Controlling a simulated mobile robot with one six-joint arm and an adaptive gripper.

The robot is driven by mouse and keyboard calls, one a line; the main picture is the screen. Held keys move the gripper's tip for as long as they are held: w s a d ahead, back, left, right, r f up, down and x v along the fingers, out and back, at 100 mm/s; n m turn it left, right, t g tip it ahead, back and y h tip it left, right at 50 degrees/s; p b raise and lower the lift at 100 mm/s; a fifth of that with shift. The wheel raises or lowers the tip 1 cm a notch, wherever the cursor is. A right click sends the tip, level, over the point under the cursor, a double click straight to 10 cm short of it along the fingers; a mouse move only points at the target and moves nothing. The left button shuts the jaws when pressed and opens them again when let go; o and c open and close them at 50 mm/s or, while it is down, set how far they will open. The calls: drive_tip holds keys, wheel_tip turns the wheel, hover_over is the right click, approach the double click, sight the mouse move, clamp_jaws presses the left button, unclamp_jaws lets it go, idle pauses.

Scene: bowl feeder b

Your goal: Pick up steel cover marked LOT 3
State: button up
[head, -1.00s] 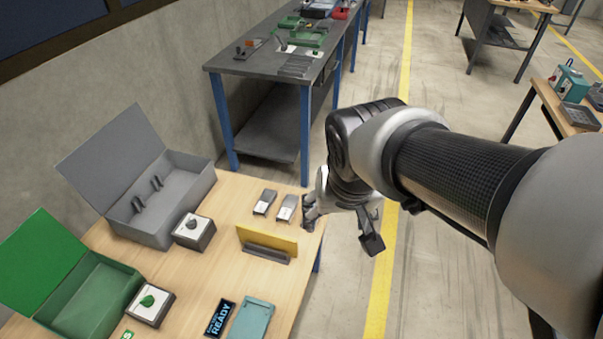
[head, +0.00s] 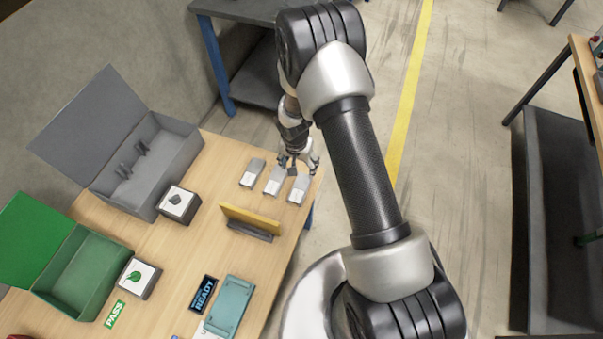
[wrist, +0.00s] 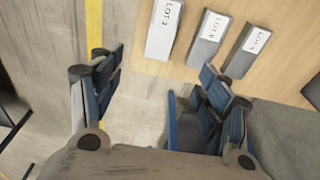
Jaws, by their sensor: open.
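Three grey steel covers lie side by side on the wooden table near its far right corner. In the wrist view, the label on the left cover (wrist: 161,45) appears to read LOT 3, though the digit is small. This seems to be the rightmost cover in the head view (head: 298,189). The middle cover (wrist: 205,49) and the right cover (wrist: 242,61) carry other LOT labels that I cannot read surely. My gripper (head: 299,166) is open and empty, above the table's far edge beside the covers. In the wrist view, its fingers (wrist: 165,82) are spread, with the covers beyond them.
A yellow plate on a dark stand (head: 250,220) is close in front of the covers. A grey open box (head: 165,158) and a green open box (head: 85,275) stand left. A teal case (head: 230,305) lies nearer me. A dark bench (head: 240,10) is behind.

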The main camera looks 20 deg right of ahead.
drive_tip(key=b, duration=0.3)
hover_over(300, 188)
wheel_tip(300, 188, down, 13)
drive_tip(key=shift+d, duration=0.1)
wheel_tip(300, 188, down, 5)
drive_tip(key=shift+f+b, duration=0.15)
drive_tip(key=shift+b, duration=0.75)
drive_tip(key=shift+c, duration=0.6)
drive_tip(key=c, duration=1.2)
drive_tip(key=shift+c, duration=0.4)
drive_tip(key=shift+r, duration=0.2)
